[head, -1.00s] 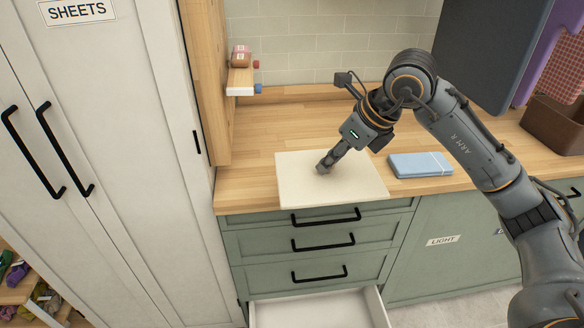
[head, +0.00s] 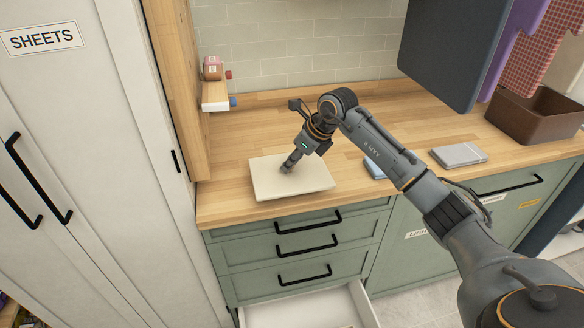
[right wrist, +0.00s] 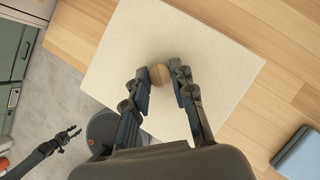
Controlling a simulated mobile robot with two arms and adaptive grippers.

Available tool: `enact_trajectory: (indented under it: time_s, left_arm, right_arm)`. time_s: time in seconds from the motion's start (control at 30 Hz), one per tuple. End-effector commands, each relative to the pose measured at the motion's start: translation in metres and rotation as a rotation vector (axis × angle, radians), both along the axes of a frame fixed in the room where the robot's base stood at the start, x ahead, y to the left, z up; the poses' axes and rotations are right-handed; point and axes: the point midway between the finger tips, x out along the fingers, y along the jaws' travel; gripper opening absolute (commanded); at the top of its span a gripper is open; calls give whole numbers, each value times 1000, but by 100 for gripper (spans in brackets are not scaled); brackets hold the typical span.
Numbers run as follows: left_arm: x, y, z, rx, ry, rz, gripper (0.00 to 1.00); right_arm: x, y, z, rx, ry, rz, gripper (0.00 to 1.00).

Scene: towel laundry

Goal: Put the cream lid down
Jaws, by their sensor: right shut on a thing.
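The cream lid (head: 312,178) is a flat square panel with a round wooden knob (right wrist: 159,76). It is level, at the front left of the wooden counter. My right gripper (head: 288,166) points down at its middle and is shut on the knob. The right wrist view shows its two fingers (right wrist: 160,80) on either side of the knob. I cannot tell whether the lid's underside touches the counter. My left gripper (right wrist: 70,136) shows small at the lower left of the right wrist view, and its jaws are too small to judge.
A blue folded cloth (head: 373,168) lies right of the lid, partly behind my arm. A grey folded cloth (head: 458,155) and a brown basket (head: 535,115) are farther right. A drawer (head: 355,305) stands open below. Bare counter (head: 260,125) lies behind the lid.

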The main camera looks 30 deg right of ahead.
Motion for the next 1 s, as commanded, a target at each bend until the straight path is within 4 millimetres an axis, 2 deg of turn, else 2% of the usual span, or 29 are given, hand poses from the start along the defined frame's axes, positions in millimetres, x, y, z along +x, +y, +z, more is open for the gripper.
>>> enact_trajectory:
  time_s: [0.13, 0.3, 0.63, 0.67, 0.73, 0.77, 1.0]
  left_arm:
    - [0, 0, 7, 0, 0, 0, 34]
    - [0, 0, 18, 0, 0, 0, 34]
    - [0, 0, 13, 0, 0, 0, 34]
    - [0, 0, 14, 0, 0, 0, 34]
    - [0, 0, 14, 0, 0, 0, 34]
    - [0, 0, 14, 0, -1, 0, 34]
    - [0, 0, 14, 0, -1, 0, 34]
  right_arm:
    - [5, -1, -11, 2, 4, 0, 0]
    - [4, -1, -34, 3, 3, 0, 0]
    - [5, -2, -40, 0, 0, 1, 0]
    - [5, -2, -39, 0, 0, 1, 31]
    - [5, -2, -38, 0, 0, 0, 45]
    - [5, -2, -38, 0, 0, 0, 47]
    - [5, -2, -38, 0, 0, 0, 47]
